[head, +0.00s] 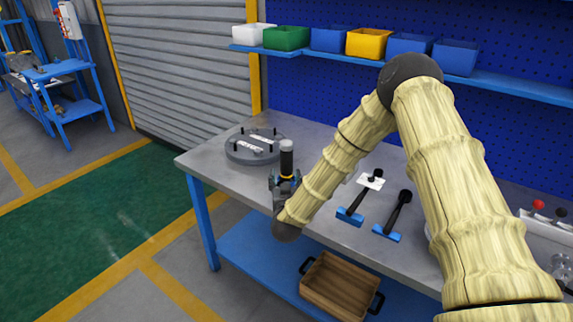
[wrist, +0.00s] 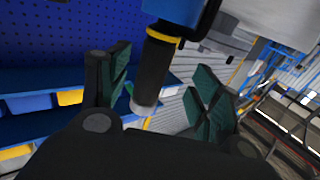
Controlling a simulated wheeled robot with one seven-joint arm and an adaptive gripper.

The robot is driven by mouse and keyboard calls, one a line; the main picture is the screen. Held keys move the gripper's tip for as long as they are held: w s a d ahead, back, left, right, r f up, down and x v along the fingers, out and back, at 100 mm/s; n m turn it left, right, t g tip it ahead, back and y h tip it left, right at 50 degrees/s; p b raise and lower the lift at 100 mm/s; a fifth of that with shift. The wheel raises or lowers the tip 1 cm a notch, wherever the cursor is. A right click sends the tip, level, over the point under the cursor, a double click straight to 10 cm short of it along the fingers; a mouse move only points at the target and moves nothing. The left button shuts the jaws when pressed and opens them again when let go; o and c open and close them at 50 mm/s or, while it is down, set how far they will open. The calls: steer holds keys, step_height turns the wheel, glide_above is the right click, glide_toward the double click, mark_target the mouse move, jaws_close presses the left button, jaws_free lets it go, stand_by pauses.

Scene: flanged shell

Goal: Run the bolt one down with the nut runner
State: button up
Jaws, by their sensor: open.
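The round grey flanged shell (head: 238,156) lies on the bench at the far left in the head view. Several dark bolts stand up around its top, which bears white markings; I cannot tell which is bolt one. The nut runner (head: 287,160) is upright near the bench's front edge, black with a grey top and a yellow band. It also shows in the wrist view (wrist: 152,72), with a blue part beyond the band.
A wooden crate (head: 340,287) sits on the lower shelf. Coloured bins (head: 369,44) line the back shelf.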

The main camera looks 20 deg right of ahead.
mark_target(288, 167)
steer(key=shift+w+d+r, duration=0.15)
steer(key=shift+w+r, duration=0.1)
steer(key=shift+w+d+f, duration=0.1)
steer(key=shift+w+f, duration=0.2)
steer(key=shift+w, duration=0.2)
steer(key=shift+w+f, duration=0.25)
steer(key=shift+w, duration=0.25)
steer(key=shift+w+d+r+p, duration=0.8)
steer(key=shift+w+r+p, duration=0.15)
steer(key=shift+w+p, duration=0.1)
steer(key=shift+w+d+f, duration=0.1)
steer(key=shift+w+f, duration=0.15)
steer(key=shift+w, duration=0.6)
steer(key=shift+w+d+f, duration=0.1)
steer(key=shift+w, duration=0.25)
steer(key=shift+s, duration=0.15)
steer(key=shift+c, duration=0.3)
steer(key=c, duration=1)
jaws_close()
